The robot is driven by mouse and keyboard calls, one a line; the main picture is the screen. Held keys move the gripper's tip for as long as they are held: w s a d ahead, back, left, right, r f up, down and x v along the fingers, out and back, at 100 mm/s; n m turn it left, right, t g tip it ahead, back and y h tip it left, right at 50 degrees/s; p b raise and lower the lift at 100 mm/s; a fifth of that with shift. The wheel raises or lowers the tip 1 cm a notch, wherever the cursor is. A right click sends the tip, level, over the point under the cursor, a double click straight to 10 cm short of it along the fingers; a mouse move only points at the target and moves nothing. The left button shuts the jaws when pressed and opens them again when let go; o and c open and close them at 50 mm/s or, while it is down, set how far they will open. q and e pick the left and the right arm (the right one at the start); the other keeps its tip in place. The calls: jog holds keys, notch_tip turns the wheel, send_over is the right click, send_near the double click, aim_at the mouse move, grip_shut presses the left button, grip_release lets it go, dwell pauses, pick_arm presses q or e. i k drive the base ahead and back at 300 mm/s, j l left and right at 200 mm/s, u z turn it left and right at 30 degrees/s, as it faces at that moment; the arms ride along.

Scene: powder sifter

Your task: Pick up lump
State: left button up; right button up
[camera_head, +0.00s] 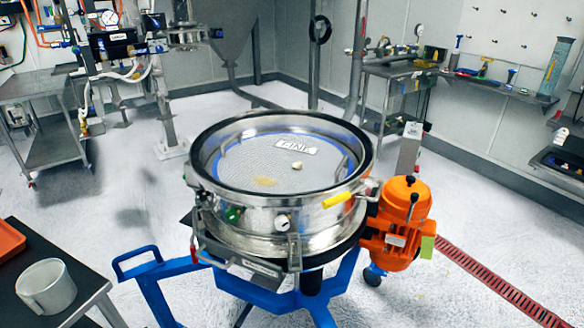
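A small pale lump (297,166) lies on the mesh of the round steel sifter (245,214), right of the middle and just below a white label reading "FINE" (296,145). A patch of yellowish powder (265,182) lies on the mesh to the left of and nearer than the lump. The sifter's top is open with a dark rim around it. Neither of my grippers shows in the head view.
An orange motor (401,215) stands right of the sifter on the blue frame (275,298). A yellow handle (337,200) sticks out at the sifter's front right.

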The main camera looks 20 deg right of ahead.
aim_at(297, 166)
jog(key=i+j, duration=0.15)
jog(key=j, duration=0.15)
jog(key=i+j+z, duration=0.15)
jog(key=j, duration=0.2)
jog(key=i+j, duration=0.2)
jog(key=i+j+z, duration=0.15)
jog(key=j, duration=0.3)
